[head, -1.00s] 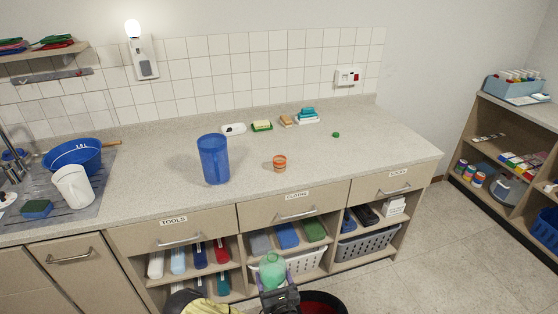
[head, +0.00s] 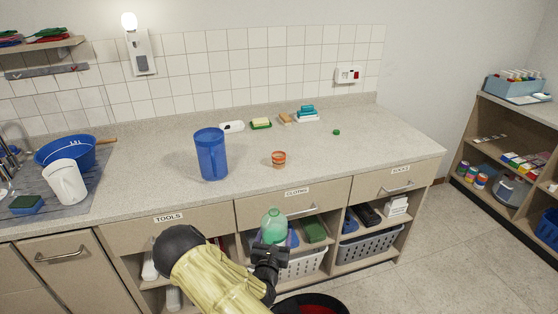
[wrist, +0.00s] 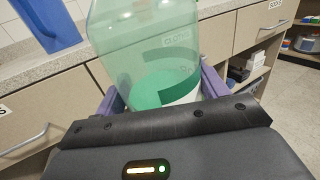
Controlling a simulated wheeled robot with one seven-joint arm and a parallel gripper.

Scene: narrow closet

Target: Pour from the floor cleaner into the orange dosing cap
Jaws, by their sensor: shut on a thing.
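The floor cleaner is a see-through green bottle (head: 274,226), held in front of the drawers and just below the counter's front edge. My gripper (head: 268,252) is shut on it. In the wrist view the bottle (wrist: 155,50) stands between the purple fingers, with darker green liquid (wrist: 166,88) low inside it and a pale patch beside the liquid. The bottle looks roughly upright. The orange dosing cap (head: 279,159) stands on the counter behind and above the bottle, apart from it. Whether the bottle's mouth is open cannot be told.
A blue jug (head: 211,155) stands left of the cap. A small green cap (head: 336,132) lies to its right. Sponges and soap (head: 261,124) lie along the back. A white jug (head: 66,182) and blue basin (head: 66,151) are at the sink. The counter around the orange cap is clear.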

